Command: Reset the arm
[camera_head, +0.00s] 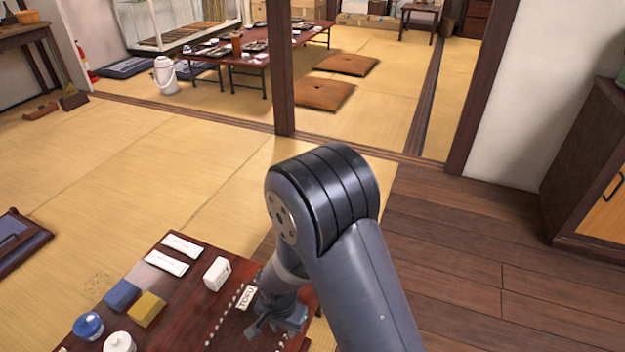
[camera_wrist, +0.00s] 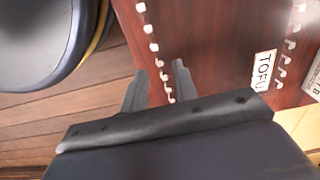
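My arm stretches forward and bends down over a low dark red table (camera_head: 216,262). My gripper (camera_head: 279,322) is above the table's right part in the head view, by a white label reading TOFU (camera_head: 246,297). In the wrist view my gripper (camera_wrist: 160,72) shows two dark fingers apart with nothing between them, so it is open. Below it are the red tabletop (camera_wrist: 205,30) and rows of small white pieces. The TOFU label (camera_wrist: 264,70) lies to the right there. My forearm hides part of the table's right side.
On the table are white packets (camera_head: 182,246), a white block (camera_head: 217,274), blue (camera_head: 122,295) and yellow (camera_head: 147,309) blocks, a blue round pot (camera_head: 88,327) and a white pot (camera_head: 119,343). A wooden post (camera_head: 284,80) and cabinet (camera_head: 590,170) stand beyond. Open tatami lies left.

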